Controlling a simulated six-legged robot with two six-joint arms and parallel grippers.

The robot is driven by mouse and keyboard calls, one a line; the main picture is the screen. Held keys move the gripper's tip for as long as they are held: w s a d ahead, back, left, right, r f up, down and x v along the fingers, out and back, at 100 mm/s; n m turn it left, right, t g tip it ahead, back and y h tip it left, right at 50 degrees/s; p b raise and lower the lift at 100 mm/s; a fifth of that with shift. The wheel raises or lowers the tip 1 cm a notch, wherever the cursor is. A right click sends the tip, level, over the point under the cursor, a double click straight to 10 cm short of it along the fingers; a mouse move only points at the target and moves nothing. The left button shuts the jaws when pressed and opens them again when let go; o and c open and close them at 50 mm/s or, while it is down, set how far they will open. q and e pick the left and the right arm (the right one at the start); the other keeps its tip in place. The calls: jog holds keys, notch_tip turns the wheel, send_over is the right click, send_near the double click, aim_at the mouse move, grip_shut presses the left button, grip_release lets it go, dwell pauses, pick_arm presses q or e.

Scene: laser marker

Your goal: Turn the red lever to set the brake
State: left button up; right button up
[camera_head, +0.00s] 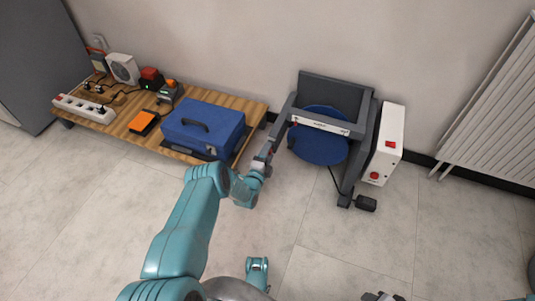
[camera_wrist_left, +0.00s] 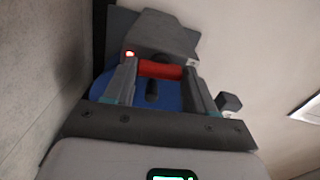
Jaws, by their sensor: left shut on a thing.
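The red lever (camera_wrist_left: 160,69) shows in the left wrist view as a short red bar lying across between my fingers. My left gripper (camera_wrist_left: 161,76) is shut on it, with one finger at each end of the bar. In the head view my left gripper (camera_head: 270,146) is at the left side of the dark-framed machine (camera_head: 335,88), and it largely hides the lever there. The machine has a blue disc (camera_head: 320,150) in its frame. A dark part at the bottom edge looks like my right gripper (camera_head: 383,297); its jaws are not clear.
A white box (camera_head: 391,132) with a red switch and a red button is on the machine's right side. A low wooden table (camera_head: 150,106) to the left carries a blue toolbox (camera_head: 204,128), a power strip (camera_head: 84,109) and several devices. A radiator (camera_head: 492,100) stands at the right. The floor in front is clear.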

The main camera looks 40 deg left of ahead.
pick_arm(q)
jog(key=shift+s+f+m, duration=0.1)
jog(key=shift+f+m, duration=0.05)
jog(key=shift+m, duration=0.45)
jog(key=o, duration=1)
jog(key=shift+o, duration=0.2)
jog(key=p+v, duration=0.7)
jog(key=v, duration=0.9)
jog(key=shift+p, duration=0.3)
pick_arm(e)
jog(key=s+a+r+g, duration=0.1)
jog(key=s+r+g, duration=0.1)
jog(key=s+r, duration=0.3)
notch_tip(320, 180, up, 2)
jog(key=shift+r, duration=0.25)
pick_arm(q)
jog(key=shift+s, duration=0.15)
